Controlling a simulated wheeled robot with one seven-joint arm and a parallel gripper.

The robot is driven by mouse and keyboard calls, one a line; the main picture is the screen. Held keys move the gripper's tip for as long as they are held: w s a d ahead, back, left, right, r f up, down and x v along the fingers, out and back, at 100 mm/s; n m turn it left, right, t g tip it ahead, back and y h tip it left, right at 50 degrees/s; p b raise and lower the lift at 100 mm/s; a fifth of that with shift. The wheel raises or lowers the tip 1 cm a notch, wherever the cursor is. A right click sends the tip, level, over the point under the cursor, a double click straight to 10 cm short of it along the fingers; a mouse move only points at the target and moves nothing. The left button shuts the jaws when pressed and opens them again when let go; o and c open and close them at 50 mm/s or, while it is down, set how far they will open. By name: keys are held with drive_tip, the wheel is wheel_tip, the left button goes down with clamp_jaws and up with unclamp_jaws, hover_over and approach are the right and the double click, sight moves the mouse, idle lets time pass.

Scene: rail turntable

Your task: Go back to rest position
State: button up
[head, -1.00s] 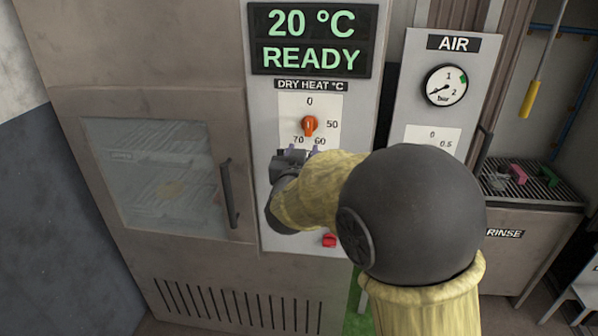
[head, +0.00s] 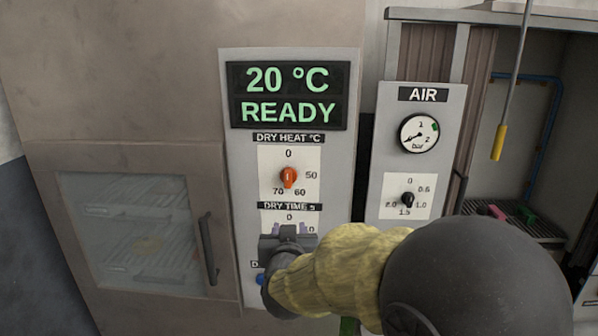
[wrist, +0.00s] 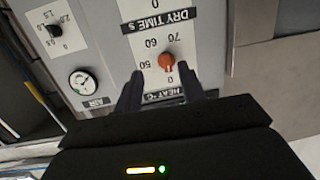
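My gripper (head: 288,230) is in front of the control panel of the grey cabinet, over the DRY TIME dial (head: 289,217), and hides most of it. In the wrist view, which is turned upside down, its two dark fingers (wrist: 159,82) are spread apart with nothing held. The orange DRY HEAT knob (head: 288,177) shows above the gripper in the head view and, in the wrist view (wrist: 167,61), between and beyond the fingertips. They look apart from it. My arm reaches in from the lower right.
The display (head: 289,95) reads 20 °C READY. A cabinet door with a window (head: 130,235) and handle (head: 208,250) is at left. The AIR panel with gauge (head: 418,134) and black knob (head: 407,199) is at right. A yellow-handled hanging tool (head: 499,142) is further right.

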drive_tip(key=s+d+f+g, duration=0.5)
drive_tip(key=d+f+g, duration=0.1)
drive_tip(key=d+f, duration=0.35)
drive_tip(key=s+d+f+g, duration=0.3)
drive_tip(key=s+d+f, duration=0.1)
drive_tip(key=s, duration=0.4)
drive_tip(key=s+d+f+g, duration=0.4)
drive_tip(key=s+d, duration=0.1)
drive_tip(key=s, duration=0.2)
drive_tip(key=shift+s+d+m+g+h+p, duration=0.3)
drive_tip(key=shift+s+d+h+p, duration=0.05)
drive_tip(key=shift+s+h+p, duration=0.1)
drive_tip(key=shift+w, duration=0.1)
